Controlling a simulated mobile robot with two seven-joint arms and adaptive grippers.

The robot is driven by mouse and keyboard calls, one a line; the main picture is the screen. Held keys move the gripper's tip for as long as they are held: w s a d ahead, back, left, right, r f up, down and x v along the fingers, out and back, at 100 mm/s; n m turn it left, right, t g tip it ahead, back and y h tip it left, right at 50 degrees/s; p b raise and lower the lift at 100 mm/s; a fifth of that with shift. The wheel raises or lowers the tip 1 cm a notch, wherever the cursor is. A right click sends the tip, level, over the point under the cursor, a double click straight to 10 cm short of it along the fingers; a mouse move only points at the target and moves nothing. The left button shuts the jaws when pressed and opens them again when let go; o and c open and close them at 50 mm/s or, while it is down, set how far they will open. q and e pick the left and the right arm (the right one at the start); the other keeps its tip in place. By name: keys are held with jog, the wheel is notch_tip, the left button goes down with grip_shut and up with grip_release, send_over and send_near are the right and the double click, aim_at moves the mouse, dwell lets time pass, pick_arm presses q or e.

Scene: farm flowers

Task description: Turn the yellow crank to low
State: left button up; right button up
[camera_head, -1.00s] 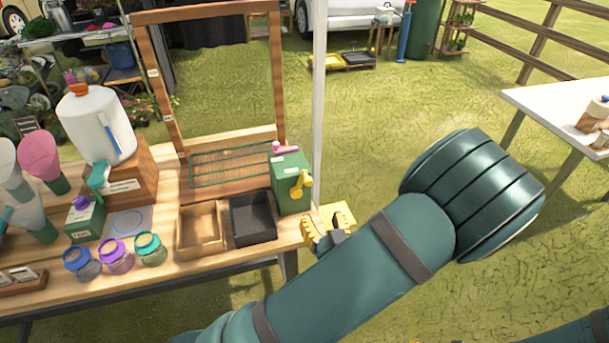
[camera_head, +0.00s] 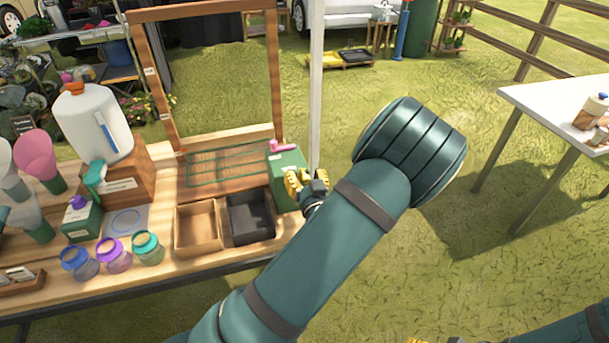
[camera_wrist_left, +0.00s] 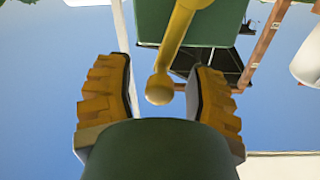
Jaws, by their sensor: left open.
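The yellow crank (camera_wrist_left: 172,50) shows in the left wrist view as a bar ending in a round knob (camera_wrist_left: 160,88). It is on the front of a green box (camera_head: 290,165) with a pink handle on top, at the right end of the wooden table. In the head view the crank is hidden behind my left gripper (camera_head: 305,183). My left gripper also shows in the left wrist view (camera_wrist_left: 160,95), its yellow fingers open on either side of the knob, with gaps on both sides. Any low marking is not readable.
A black tray (camera_head: 251,232) and a wooden tray (camera_head: 183,238) lie left of the green box. Jars (camera_head: 148,250), a white dispenser (camera_head: 85,130) and a wooden frame (camera_head: 278,75) stand further left. A white post (camera_head: 316,90) rises behind the box.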

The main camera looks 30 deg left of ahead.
pick_arm(q)
jog(key=shift+w+a, duration=0.2)
grip_shut()
dwell(0.3)
